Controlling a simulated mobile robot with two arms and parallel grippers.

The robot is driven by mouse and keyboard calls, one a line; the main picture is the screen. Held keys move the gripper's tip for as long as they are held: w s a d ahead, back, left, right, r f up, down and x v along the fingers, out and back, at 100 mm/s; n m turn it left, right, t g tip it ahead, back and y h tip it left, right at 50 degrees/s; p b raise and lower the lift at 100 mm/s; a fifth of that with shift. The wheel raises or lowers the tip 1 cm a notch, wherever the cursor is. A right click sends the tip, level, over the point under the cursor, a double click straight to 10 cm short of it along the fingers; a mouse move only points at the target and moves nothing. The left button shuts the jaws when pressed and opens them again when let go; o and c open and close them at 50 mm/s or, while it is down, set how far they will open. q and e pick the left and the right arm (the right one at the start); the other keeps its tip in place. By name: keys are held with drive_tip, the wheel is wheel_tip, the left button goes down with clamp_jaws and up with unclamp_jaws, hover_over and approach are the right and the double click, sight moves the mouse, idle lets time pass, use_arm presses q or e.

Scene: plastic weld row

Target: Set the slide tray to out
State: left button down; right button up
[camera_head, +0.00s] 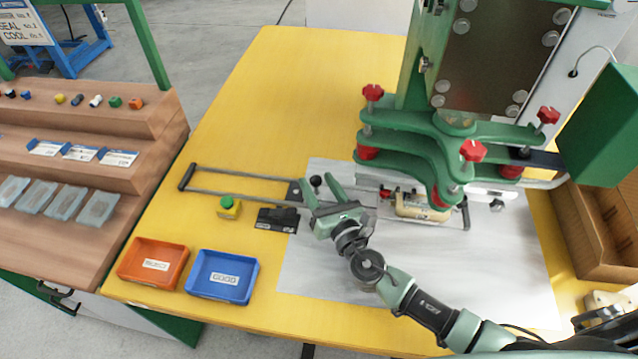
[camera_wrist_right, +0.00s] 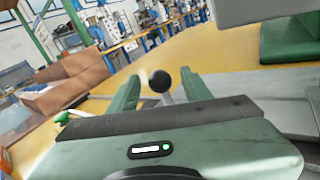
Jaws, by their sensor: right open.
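The slide tray's two rails (camera_head: 240,197) run across the yellow table to a dark end bar (camera_head: 185,177) at the left. The tan fixture (camera_head: 420,207) sits at the right end, beneath the green press head; the tray itself is partly hidden by the press and my arm. A black ball knob (camera_head: 316,181) stands on a short stem near the middle of the rails. My right gripper (camera_head: 321,187) is open with its fingers on either side of the knob. The knob also shows between the fingers in the right wrist view (camera_wrist_right: 160,81). My left gripper is out of view.
The green press (camera_head: 440,145) with red knobs overhangs the right side. An orange bin (camera_head: 153,263) and a blue bin (camera_head: 222,277) stand in front. The left rail stretch is clear.

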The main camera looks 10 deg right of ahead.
clamp_jaws()
idle(1.4)
